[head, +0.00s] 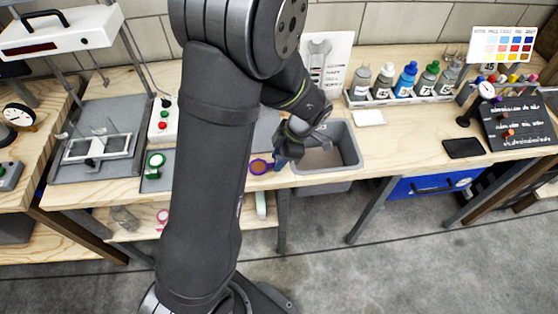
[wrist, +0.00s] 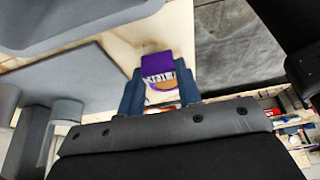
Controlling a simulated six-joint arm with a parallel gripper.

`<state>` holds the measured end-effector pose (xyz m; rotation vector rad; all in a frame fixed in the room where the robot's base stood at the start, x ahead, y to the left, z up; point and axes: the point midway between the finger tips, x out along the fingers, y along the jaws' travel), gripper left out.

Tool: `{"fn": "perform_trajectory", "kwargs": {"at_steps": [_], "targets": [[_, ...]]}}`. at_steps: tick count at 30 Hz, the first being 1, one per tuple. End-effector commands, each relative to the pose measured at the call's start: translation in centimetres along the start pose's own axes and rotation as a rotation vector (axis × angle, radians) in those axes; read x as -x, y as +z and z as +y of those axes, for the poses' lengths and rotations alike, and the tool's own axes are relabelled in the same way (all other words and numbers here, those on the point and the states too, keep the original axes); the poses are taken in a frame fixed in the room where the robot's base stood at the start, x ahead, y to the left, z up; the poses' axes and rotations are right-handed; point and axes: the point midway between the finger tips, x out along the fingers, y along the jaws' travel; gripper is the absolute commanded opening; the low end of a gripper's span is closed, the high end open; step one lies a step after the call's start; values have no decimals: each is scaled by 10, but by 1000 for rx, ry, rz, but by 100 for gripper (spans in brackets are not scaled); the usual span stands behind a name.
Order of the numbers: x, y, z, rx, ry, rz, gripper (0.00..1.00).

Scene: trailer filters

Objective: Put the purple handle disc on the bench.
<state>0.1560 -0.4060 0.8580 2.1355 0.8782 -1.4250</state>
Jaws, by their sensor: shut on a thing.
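The purple handle disc (head: 261,166) is at the front edge of the bench, just left of my gripper (head: 282,160). In the wrist view, its purple handle (wrist: 157,64) sits between the two blue-grey fingers of my gripper (wrist: 160,88), which are shut on it. An orange-brown disc face (wrist: 163,85) shows partly below the handle, and the rest is hidden by the fingers. The bench (head: 395,150) has a light wooden top. I cannot tell whether the disc touches the bench.
A grey sink-like bin (head: 352,165) is set in the bench right of my gripper. Several bottles (head: 405,78) stand in a rack at the back. Bare wood lies right of the bin.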

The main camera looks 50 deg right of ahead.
Motion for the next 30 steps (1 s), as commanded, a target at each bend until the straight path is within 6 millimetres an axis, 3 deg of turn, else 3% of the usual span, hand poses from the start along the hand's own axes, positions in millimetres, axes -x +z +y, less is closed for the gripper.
{"fn": "perform_trajectory", "kwargs": {"at_steps": [4,14,15,18,30], "targets": [[-17,7,0,0,-2,1,10],[-20,8,0,0,-1,0,10],[-20,9,0,0,-1,0,34],[-20,9,0,1,0,0,53],[-12,8,0,1,2,-1,53]]}}
